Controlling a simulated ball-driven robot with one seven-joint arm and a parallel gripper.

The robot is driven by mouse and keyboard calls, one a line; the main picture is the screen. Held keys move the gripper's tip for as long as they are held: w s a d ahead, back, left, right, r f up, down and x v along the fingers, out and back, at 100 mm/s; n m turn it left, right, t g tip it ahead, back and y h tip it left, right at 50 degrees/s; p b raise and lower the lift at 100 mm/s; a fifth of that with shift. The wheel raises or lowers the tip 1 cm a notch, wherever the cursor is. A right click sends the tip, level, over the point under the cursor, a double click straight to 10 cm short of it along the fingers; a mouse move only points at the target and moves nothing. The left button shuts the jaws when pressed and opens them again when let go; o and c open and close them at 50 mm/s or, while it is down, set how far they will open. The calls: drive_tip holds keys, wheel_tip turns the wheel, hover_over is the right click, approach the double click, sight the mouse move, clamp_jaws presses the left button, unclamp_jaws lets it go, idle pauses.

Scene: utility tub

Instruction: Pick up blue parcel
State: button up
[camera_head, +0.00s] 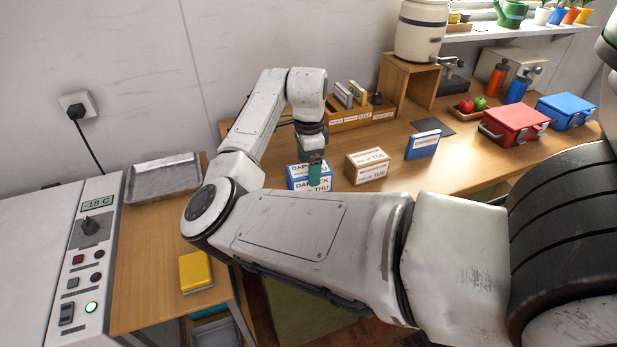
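A blue parcel (296,183) with white labels reading THU sits on the wooden table, left of a brown parcel. My gripper (315,176) points down right at this blue parcel, its teal finger part overlapping the parcel's right side in the view. Whether it touches the parcel, and whether its fingers are open or shut, I cannot tell. My forearm hides the parcel's lower edge. A second blue box (423,146) with a white label stands farther right on the table. The brown parcel (367,167), labelled TUE, sits between them.
A wooden organizer (348,121) stands behind the parcels, beside a wooden stand (408,84) bearing a dispenser. Red (514,123) and blue (567,110) cases are at right. A yellow item (196,271) and a metal tray (163,178) lie on the left counter.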

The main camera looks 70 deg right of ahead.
wheel_tip(320, 180, down, 4)
drive_tip(key=shift+s+a+f+p, duration=0.1)
drive_tip(key=shift+s+p, duration=0.05)
drive_tip(key=shift+p, duration=0.2)
drive_tip(key=c, duration=1.2)
